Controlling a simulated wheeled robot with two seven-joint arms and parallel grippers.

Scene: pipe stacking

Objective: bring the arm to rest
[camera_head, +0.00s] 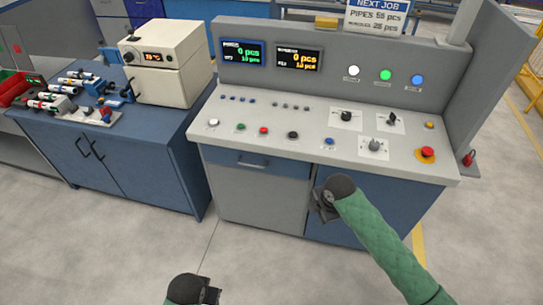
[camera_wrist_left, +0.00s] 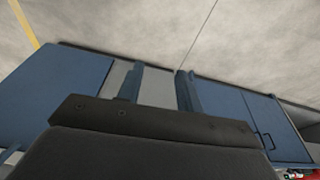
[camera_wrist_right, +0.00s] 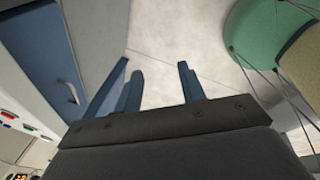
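My right gripper (camera_head: 322,206) hangs in front of the blue lower doors of the control console, its green-sleeved arm coming in from the lower right. In the right wrist view its two blue fingers (camera_wrist_right: 160,72) stand apart with nothing between them. My left gripper (camera_head: 211,293) shows only partly at the bottom edge of the head view, over the floor. In the left wrist view its two blue fingers (camera_wrist_left: 160,74) are also apart and empty. Neither gripper touches anything that I can see.
The grey control console (camera_head: 310,135) with buttons and two screens stands ahead. A blue cabinet (camera_head: 135,160) at left carries a beige device (camera_head: 168,62) and several small pipe parts (camera_head: 62,92). The grey floor (camera_head: 130,255) in front is clear.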

